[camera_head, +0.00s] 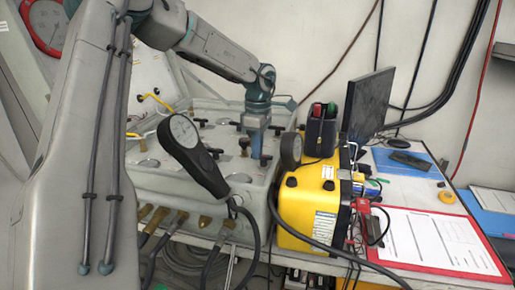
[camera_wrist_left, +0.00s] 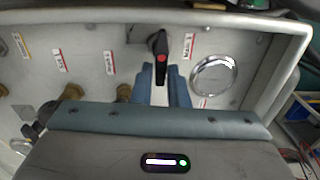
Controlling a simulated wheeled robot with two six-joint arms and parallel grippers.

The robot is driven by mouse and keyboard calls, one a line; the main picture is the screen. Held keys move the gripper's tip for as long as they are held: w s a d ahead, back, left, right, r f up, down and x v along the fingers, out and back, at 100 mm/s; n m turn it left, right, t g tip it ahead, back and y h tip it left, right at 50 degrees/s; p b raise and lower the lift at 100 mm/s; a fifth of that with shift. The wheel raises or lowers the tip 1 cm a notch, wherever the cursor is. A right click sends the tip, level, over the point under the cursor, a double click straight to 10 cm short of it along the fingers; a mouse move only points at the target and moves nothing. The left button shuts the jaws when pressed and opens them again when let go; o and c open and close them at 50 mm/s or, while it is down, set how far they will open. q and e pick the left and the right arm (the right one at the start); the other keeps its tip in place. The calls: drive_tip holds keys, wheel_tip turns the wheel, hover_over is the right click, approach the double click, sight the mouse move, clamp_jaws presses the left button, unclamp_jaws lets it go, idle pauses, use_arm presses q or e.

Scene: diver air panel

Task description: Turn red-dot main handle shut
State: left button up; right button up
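The red-dot main handle (camera_wrist_left: 160,50) is a black lever with a red dot on it, on the pale panel (camera_wrist_left: 85,35) in the left wrist view. It points toward my gripper, beside a red-edged label. My left gripper (camera_wrist_left: 161,82) has two blue fingers, one on each side of the lever's near end, with a gap between them. I see no clear grip on the lever. In the head view my left gripper (camera_head: 256,146) reaches down onto the panel (camera_head: 200,187) and the handle there is not clearly visible. My right gripper is out of view.
A black hand-held gauge (camera_head: 190,150) stands at the panel's front. A yellow case (camera_head: 305,205) stands right of the panel, with a dark monitor (camera_head: 370,103) behind it. A red clipboard (camera_head: 430,240) lies further right.

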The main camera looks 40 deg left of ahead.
use_arm(q)
drive_tip(key=o, duration=0.3)
drive_tip(key=shift+o, duration=0.2)
drive_tip(key=shift+r, duration=0.1)
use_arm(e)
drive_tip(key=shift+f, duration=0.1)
